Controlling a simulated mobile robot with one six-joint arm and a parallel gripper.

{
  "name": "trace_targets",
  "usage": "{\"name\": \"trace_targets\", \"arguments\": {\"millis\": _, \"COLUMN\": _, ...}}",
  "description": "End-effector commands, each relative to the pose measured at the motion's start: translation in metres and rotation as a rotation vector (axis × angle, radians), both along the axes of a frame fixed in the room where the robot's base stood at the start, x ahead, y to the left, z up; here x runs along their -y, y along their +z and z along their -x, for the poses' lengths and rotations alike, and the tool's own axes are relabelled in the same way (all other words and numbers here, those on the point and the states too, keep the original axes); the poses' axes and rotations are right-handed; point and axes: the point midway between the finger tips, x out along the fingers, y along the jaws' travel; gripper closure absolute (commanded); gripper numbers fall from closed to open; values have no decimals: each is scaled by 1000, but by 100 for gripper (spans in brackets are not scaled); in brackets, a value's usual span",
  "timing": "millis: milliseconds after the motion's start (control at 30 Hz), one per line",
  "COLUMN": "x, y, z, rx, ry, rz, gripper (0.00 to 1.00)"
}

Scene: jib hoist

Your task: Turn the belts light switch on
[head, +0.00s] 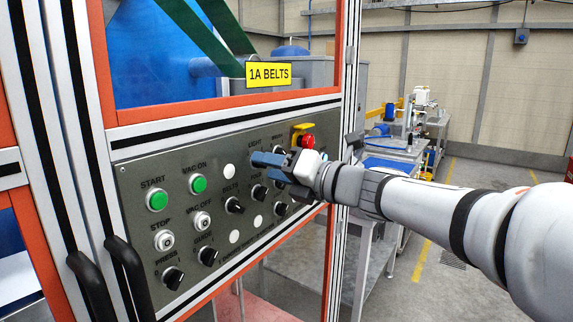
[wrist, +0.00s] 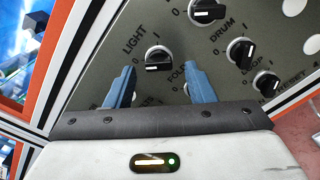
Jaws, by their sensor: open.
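A yellow sign reading 1A BELTS (head: 268,74) hangs above a grey control panel (head: 140,205). In the wrist view the LIGHT switch (wrist: 158,57) is a black rotary knob with a white mark, between 0 and I labels. I cannot tell for certain which label the mark points to. In the head view the LIGHT label shows, but my gripper hides the knob. My gripper (head: 263,161) is open in front of the panel. In the wrist view its two blue fingers (wrist: 160,72) lie to either side below the LIGHT knob, and I see no clear contact.
Green START button (head: 157,200) and black door handles (head: 128,275) are at left. Open floor lies at right.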

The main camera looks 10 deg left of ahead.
Motion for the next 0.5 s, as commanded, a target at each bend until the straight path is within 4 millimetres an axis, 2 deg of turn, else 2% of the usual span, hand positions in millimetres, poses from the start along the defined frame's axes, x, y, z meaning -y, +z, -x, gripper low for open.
{"name": "trace_targets", "arguments": {"millis": 133, "x": -10, "y": 0, "z": -4, "rx": -2, "ry": -1, "rz": -1, "gripper": 51}}
{"name": "trace_targets", "arguments": {"millis": 400, "x": -10, "y": 0, "z": -5, "rx": -2, "ry": -2, "rz": -1, "gripper": 51}}
{"name": "trace_targets", "arguments": {"millis": 500, "x": -10, "y": 0, "z": -5, "rx": -2, "ry": -2, "rz": -1, "gripper": 59}}
